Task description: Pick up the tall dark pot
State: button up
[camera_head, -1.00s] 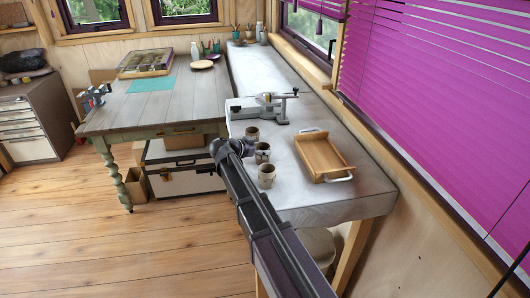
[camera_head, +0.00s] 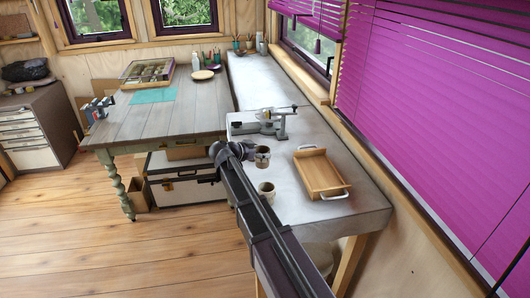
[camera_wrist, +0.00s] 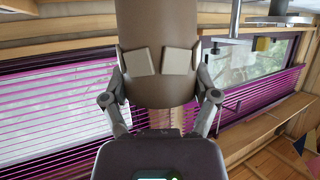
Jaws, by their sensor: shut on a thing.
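A smooth grey-brown pot (camera_wrist: 155,85) fills the upper middle of the wrist view. Both pale finger pads of my gripper (camera_wrist: 158,61) press against its side, and its top end is cut off by the frame. In the head view, my gripper (camera_head: 254,153) is over the bench, mostly hidden by my dark wrist. A pot (camera_head: 263,156) shows at the fingers' right side and looks like the held one. Another pot (camera_head: 266,189) stands apart, nearer on the bench.
The pale bench (camera_head: 345,216) carries a wooden tray (camera_head: 321,176) with light handles, right of the pots. A metal balance-like device (camera_head: 268,121) stands behind them. A wooden table (camera_head: 135,125) is at the left. Purple blinds (camera_head: 430,110) line the right wall.

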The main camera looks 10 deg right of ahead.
jog(key=shift+r+p, duration=1.1)
jog(key=shift+r, duration=0.35)
